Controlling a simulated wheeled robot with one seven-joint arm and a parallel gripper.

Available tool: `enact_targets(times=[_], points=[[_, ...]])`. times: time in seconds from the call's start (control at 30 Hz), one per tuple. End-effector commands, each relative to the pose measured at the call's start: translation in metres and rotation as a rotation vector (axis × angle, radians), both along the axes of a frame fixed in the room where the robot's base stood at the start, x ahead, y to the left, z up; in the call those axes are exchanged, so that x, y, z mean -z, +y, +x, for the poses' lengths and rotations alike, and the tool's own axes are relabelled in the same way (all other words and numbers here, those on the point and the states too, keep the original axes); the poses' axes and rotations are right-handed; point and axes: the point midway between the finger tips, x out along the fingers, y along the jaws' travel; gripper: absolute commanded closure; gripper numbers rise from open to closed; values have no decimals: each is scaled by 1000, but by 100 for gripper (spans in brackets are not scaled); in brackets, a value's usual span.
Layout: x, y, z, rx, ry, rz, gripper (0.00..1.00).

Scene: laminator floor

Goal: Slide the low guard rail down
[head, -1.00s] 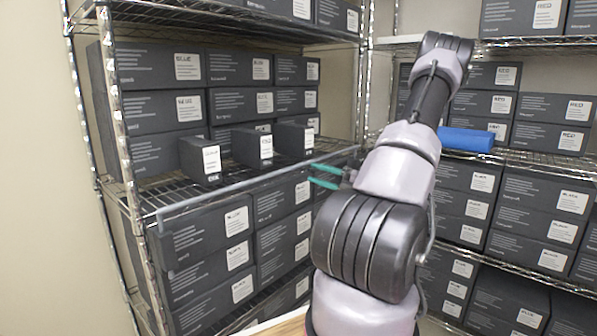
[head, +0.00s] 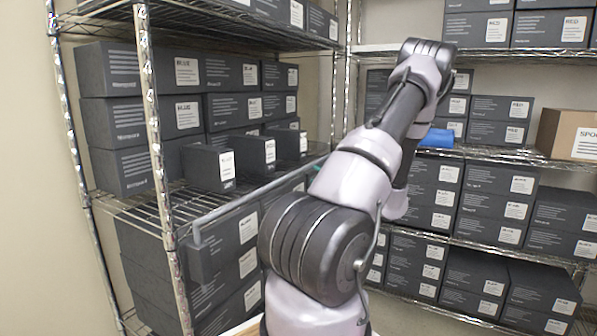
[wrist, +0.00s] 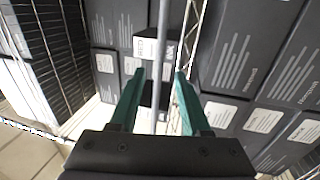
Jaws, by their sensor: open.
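The guard rail (head: 240,204) is a thin grey bar along the front of the left rack's middle shelf, with a short bent-down end at the left. Part of its right end is hidden behind my arm in the head view. In the wrist view the rail (wrist: 158,50) runs up the picture between the teal fingers of my gripper (wrist: 160,76). The fingers are open, one on each side of the rail. I cannot tell whether either touches it.
Several small dark boxes (head: 208,167) stand on the shelf behind the rail, with larger boxes stacked behind and below. A chrome rack post (head: 158,150) stands at the rail's left end. A blue object (head: 437,138) and a brown carton (head: 572,134) are on the right rack.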

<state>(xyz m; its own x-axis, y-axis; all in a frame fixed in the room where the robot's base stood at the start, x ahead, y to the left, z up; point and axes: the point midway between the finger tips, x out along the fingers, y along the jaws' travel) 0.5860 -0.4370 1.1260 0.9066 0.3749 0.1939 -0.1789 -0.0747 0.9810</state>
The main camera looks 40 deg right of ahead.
Motion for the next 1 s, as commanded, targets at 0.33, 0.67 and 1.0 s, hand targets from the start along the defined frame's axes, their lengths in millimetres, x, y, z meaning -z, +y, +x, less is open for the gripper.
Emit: enact_targets(times=[0.33, 0.67, 1.0], points=[[-12, 23, 54, -2, -1, -1, 53], [-14, 27, 64, 0, 0, 0, 53], [-14, 27, 64, 0, 0, 0, 100]])
